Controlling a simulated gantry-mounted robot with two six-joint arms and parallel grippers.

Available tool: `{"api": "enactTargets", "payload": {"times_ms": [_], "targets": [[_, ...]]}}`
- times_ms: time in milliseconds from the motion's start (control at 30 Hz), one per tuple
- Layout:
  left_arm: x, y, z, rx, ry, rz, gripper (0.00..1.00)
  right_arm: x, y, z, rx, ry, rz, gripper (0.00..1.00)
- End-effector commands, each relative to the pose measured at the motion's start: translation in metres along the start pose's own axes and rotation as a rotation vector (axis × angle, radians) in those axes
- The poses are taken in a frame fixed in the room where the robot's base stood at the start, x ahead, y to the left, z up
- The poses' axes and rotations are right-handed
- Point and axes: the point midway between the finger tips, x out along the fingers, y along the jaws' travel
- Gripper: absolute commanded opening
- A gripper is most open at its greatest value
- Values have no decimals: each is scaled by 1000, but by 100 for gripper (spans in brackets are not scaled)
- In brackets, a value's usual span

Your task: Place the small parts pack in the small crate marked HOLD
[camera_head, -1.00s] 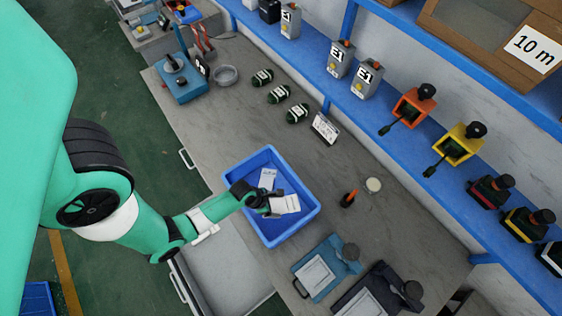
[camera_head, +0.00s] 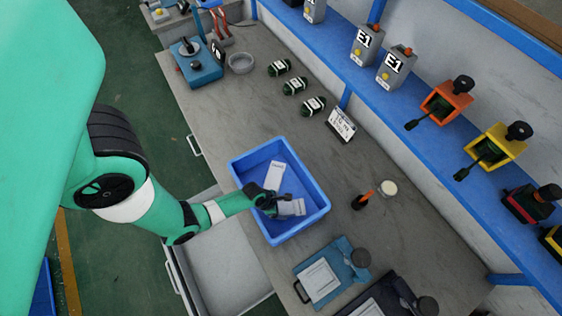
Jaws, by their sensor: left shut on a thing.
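A blue open crate (camera_head: 243,166) stands on the grey bench in the middle of the head view; no HOLD mark can be read on it. My left gripper (camera_head: 279,205) reaches in over its left wall and is shut on a small whitish pack (camera_head: 293,207). The pack is in the lower right part of the crate; I cannot tell whether it touches the floor. Another white item (camera_head: 277,173) lies in the crate just above the gripper in the picture. My right gripper is out of view.
A white card (camera_head: 341,124) with unclear print stands behind the crate. An open drawer (camera_head: 225,262) is below the crate.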

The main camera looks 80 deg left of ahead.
Motion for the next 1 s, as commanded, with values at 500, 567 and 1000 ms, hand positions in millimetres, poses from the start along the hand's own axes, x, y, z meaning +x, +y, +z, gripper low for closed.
{"api": "enactTargets", "payload": {"times_ms": [500,567,1000], "targets": [[9,0,-4,0,0,0,100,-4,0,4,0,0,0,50],[9,0,-4,0,-1,0,100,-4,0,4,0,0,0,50],[-38,0,-1,-3,-1,2,100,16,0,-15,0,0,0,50]]}}
